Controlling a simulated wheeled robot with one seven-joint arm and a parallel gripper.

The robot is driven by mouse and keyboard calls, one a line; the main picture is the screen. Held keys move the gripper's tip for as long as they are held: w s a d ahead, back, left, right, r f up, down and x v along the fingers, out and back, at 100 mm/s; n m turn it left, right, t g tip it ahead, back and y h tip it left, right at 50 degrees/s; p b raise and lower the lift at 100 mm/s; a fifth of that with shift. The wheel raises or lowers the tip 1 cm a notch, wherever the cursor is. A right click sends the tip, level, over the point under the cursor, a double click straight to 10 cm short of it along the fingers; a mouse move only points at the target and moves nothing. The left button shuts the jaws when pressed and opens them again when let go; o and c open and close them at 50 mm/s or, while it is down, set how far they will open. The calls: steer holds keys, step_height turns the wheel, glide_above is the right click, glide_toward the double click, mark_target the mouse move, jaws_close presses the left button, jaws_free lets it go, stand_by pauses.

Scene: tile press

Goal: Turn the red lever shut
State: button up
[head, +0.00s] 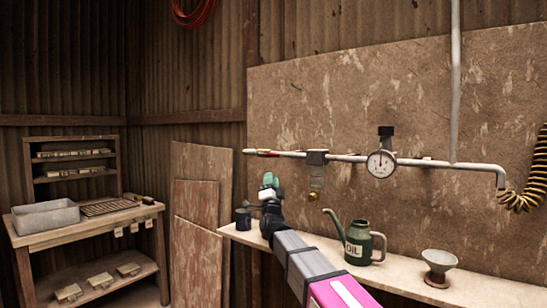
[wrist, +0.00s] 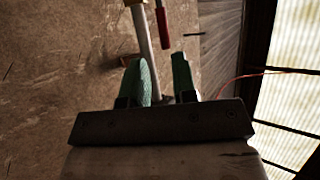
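The red lever (head: 267,153) is at the left end of the pale wall pipe (head: 340,158) in the head view. It lies nearly along the pipe. In the wrist view the red lever (wrist: 162,20) shows at the top, beside the pipe (wrist: 144,35) and slightly angled to it. My gripper (head: 268,181) is below the lever in the head view. Its green fingers (wrist: 160,80) stand apart in the wrist view, with nothing held between them. The lever is beyond the fingertips and does not look touched. The lever's pivot is not clear.
A round gauge (head: 381,163) and a bracket (head: 317,157) sit on the pipe. The shelf (head: 460,290) below holds a green oil can (head: 360,243), a funnel (head: 438,265) and a dark mug (head: 243,219). A workbench (head: 90,225) stands at the left.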

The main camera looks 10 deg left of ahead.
mark_target(273, 155)
steer(key=x, duration=0.7)
steer(key=d+x, duration=0.1)
steer(key=x, duration=0.3)
steer(key=shift+s+r, duration=0.15)
steer(key=shift+r, duration=0.2)
jaws_close()
